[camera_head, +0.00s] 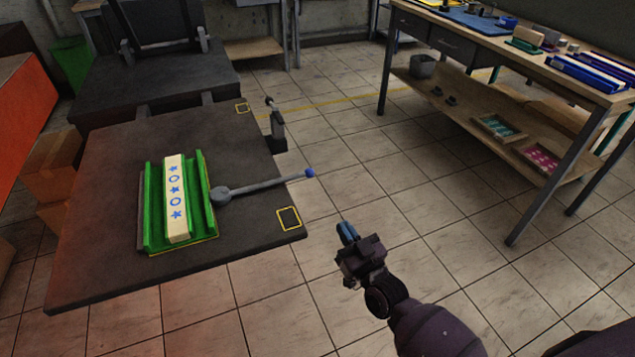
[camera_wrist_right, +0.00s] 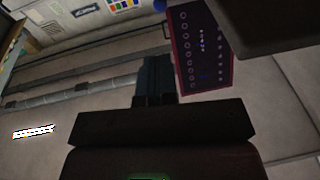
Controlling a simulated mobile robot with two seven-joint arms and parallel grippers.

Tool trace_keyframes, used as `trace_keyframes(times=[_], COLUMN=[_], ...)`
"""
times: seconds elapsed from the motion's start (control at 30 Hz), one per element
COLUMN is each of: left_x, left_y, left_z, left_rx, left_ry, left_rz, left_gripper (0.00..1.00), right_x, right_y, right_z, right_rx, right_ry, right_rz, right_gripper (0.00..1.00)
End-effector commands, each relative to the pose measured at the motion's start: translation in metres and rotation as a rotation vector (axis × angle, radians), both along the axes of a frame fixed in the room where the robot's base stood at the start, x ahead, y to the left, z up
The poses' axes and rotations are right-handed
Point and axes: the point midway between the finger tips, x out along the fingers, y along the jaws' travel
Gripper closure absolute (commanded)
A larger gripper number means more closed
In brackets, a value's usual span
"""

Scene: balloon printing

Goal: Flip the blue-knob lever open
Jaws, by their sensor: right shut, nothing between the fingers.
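A grey lever (camera_head: 262,188) with a blue knob (camera_head: 310,173) lies across the right part of a dark table (camera_head: 110,290). Its pivot end is beside a green holder (camera_head: 209,215), and its knob end reaches out past the table's right edge. In the holder sits a cream block (camera_head: 175,220) with blue stars and rings. My right gripper (camera_head: 345,233) is shut and empty, off the table's right edge, below and to the right of the knob, apart from it. Its fingers also show in the right wrist view (camera_wrist_right: 155,80). My left gripper is not in view.
A workbench (camera_head: 480,32) with trays and blue and green parts stands at the upper right. A dark machine part (camera_head: 165,80) rises behind the table. A small upright clamp (camera_head: 276,130) stands at the table's far right edge. Open tiled floor lies between table and bench.

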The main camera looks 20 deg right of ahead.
Motion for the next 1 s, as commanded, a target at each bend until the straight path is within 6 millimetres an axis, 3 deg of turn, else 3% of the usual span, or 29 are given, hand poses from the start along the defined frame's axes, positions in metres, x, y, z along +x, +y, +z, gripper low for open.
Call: trace_keyframes(times=[0.17,0.37,1.0], left_x=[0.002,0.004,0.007], left_y=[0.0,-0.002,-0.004], left_z=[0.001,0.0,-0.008], left_rx=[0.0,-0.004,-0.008], left_ry=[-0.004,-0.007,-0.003], left_rz=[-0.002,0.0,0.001], left_gripper=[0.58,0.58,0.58], right_x=[0.001,0.018,0.119], right_y=[0.0,0.003,0.018], right_z=[0.0,0.003,0.022], right_rx=[0.0,0.0,0.0], right_ry=[0.0,-0.001,0.003], right_rz=[0.001,0.001,0.001], right_gripper=[1.0,1.0,1.0])
